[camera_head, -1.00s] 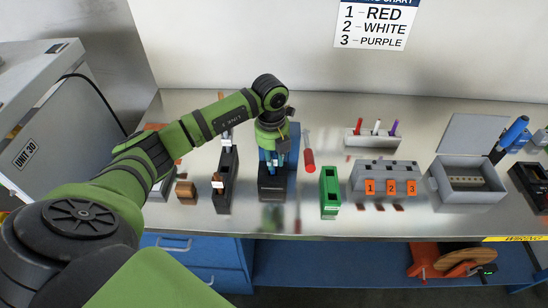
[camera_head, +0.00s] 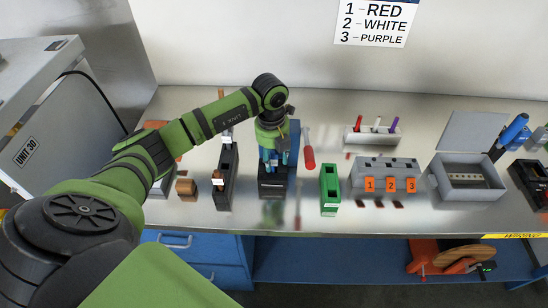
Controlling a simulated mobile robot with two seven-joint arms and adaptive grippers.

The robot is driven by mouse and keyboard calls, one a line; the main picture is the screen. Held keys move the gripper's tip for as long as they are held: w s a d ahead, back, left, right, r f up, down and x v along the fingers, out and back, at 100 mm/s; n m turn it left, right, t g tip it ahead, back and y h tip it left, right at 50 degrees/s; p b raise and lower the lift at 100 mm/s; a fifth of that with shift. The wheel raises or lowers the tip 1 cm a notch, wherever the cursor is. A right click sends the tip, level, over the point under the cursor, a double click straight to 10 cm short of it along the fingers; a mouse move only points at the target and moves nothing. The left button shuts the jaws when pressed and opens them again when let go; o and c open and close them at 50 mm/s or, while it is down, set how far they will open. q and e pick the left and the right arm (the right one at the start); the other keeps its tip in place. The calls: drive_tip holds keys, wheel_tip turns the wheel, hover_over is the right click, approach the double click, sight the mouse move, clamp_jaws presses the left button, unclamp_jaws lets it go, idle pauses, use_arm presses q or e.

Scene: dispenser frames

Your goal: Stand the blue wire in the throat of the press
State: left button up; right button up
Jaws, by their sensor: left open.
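My left arm reaches in from the left, and its gripper (camera_head: 275,160) points down, open, over a dark block with blue sides (camera_head: 276,188). The blue at the fingertips blends with this block, and the arm hides its back part. I cannot make out a separate blue wire there, or whether the fingers touch anything. I cannot tell for certain which fixture is the press. A black device with a raised blue handle (camera_head: 513,130) stands at the right, partly behind a grey box. My right gripper is not in view.
Black holders (camera_head: 226,180) stand left. A grey rack (camera_head: 371,138) holds red, white and purple wires, behind a numbered grey block (camera_head: 386,168). A grey box (camera_head: 468,188) has its lid open.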

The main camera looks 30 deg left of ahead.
use_arm(q)
drive_tip(key=r+b, duration=0.2)
drive_tip(key=r, duration=0.3)
drive_tip(key=r+b, duration=0.1)
drive_tip(key=r, duration=0.4)
drive_tip(key=shift+a+r+b, duration=0.2)
drive_tip(key=shift+r+b, duration=0.1)
drive_tip(key=shift+b, duration=0.05)
drive_tip(key=shift+s+r, duration=0.1)
drive_tip(key=shift+r, duration=0.35)
